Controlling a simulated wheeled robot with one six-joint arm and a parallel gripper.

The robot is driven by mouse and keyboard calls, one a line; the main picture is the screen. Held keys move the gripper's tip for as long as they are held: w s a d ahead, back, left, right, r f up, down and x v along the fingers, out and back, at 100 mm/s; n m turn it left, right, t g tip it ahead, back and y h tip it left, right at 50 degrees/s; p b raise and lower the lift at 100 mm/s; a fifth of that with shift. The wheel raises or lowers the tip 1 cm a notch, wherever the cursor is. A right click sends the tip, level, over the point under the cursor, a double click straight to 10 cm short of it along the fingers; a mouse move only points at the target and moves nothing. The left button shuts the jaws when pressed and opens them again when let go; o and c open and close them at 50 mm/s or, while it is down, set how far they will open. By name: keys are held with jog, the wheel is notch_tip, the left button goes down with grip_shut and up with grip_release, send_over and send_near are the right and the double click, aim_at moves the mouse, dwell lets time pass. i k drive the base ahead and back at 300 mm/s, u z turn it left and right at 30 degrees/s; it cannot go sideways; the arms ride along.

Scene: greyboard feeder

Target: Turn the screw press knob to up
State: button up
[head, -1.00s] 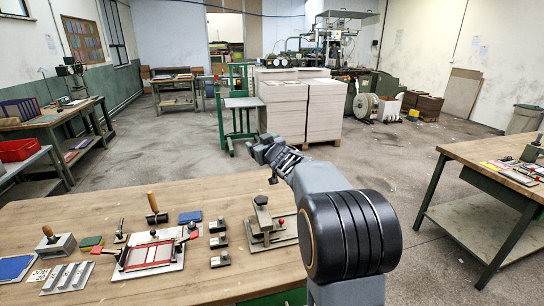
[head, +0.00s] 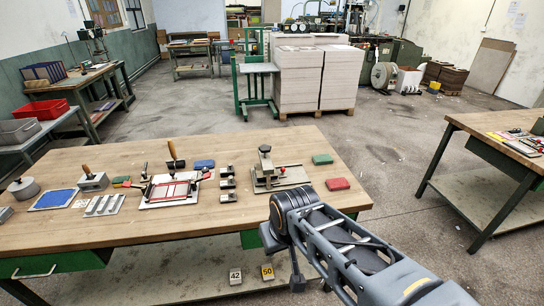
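A small grey press (head: 266,168) with an upright column stands on a flat plate on the wooden workbench, right of the middle. I take it to be the screw press. A small red knob (head: 281,170) shows at its right side; it is too small to read which way it is turned. My arm comes in from the lower right, in front of the bench. A small dark end piece that seems to be my gripper (head: 297,283) hangs below the bench edge, apart from the press. Its fingers cannot be made out.
The workbench (head: 210,226) also holds a red-framed jig (head: 172,188), several small grey blocks left of the press, and green (head: 322,159) and red (head: 338,184) blocks to its right. Another bench (head: 463,124) stands at right, with open floor between.

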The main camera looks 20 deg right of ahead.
aim_at(264, 148)
jog(key=u, duration=1.45)
jog(key=i, duration=0.9)
jog(key=z, duration=2.05)
